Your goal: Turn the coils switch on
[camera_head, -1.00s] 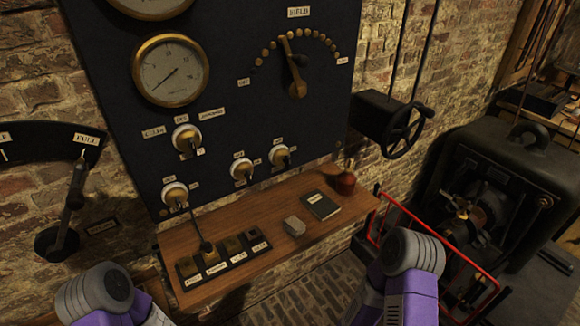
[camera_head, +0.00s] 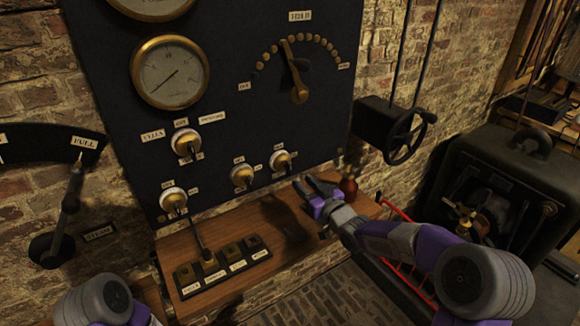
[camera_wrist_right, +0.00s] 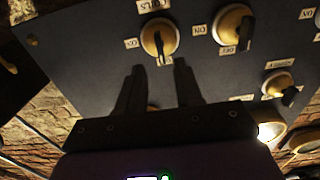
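The coils switch is a round white-and-brass knob with a black lever. In the head view I take it to be the rightmost lower knob (camera_head: 281,160) on the dark panel (camera_head: 225,115). In the right wrist view the coils switch (camera_wrist_right: 160,38) sits under a label reading COILS, just ahead of the fingers. My right gripper (camera_head: 308,184) is open and empty, a little below and right of that knob. Its two dark fingers (camera_wrist_right: 157,70) stand apart in the wrist view and do not seem to touch the knob. My left gripper is out of view; only part of its arm shows.
Similar knobs (camera_head: 242,175) (camera_head: 186,142) (camera_head: 174,200) share the panel. A stud dial with a lever (camera_head: 298,85) and a gauge (camera_head: 170,72) are above. A wooden shelf (camera_head: 225,225) juts out below.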

